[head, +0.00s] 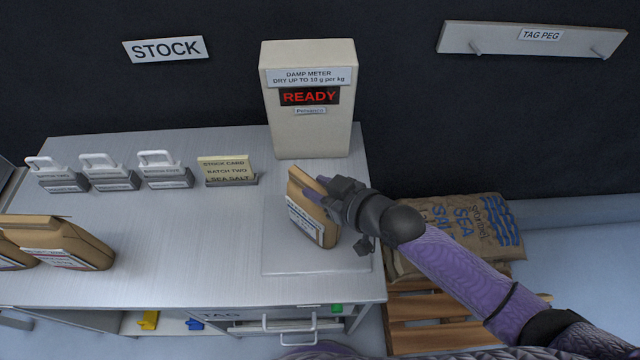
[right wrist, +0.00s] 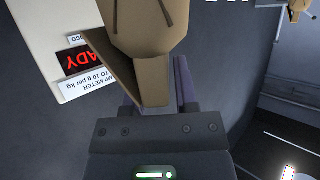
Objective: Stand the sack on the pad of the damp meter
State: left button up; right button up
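A small brown paper sack (head: 312,218) with a white label is over the pad (head: 285,262) in front of the damp meter (head: 312,130). The sack leans a little, and I cannot tell whether its base touches the pad. The meter's display reads READY. My right gripper (head: 322,190) is shut on the top of the sack; in the right wrist view its fingers (right wrist: 158,92) lie either side of the sack's narrow top (right wrist: 150,45). My left gripper is not in view.
Other brown sacks (head: 62,243) stand at the bench's left. A stock card (head: 228,171) and several grey tag blocks (head: 110,177) line the back. A large sea salt sack (head: 470,235) lies on a pallet (head: 430,310) at right. The bench middle (head: 170,235) is clear.

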jog(key=shift+o, duration=1.1)
